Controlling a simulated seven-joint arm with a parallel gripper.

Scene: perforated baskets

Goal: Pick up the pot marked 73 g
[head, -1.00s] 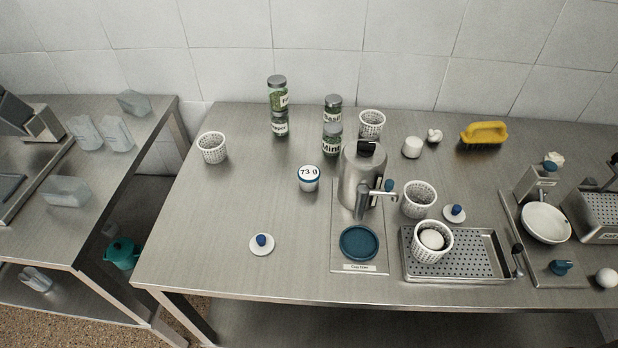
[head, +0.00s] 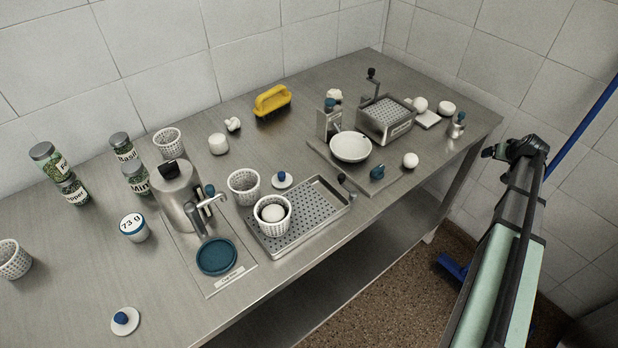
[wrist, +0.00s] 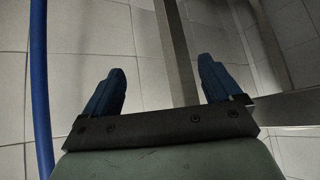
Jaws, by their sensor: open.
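The pot marked 73 g (head: 134,228) is a small white pot with a blue band and a white top; the label reads "73 0" or "73 g". In the head view it stands upright on the metal table at the left, beside the steel dispenser (head: 178,198). My gripper (wrist: 160,66) shows in the wrist view with two blue fingers wide apart and nothing between them. It is away from the pot, which the wrist view does not show. My arm is at the right of the head view, off the table's right end; its fingers are not clear there.
Several spice jars (head: 136,178) stand behind the pot. White perforated baskets (head: 243,187) and a blue-knobbed lid (head: 125,320) are nearby. A perforated tray (head: 318,208) and a grater box (head: 385,120) lie rightward. A blue pole (head: 585,122) stands by my arm.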

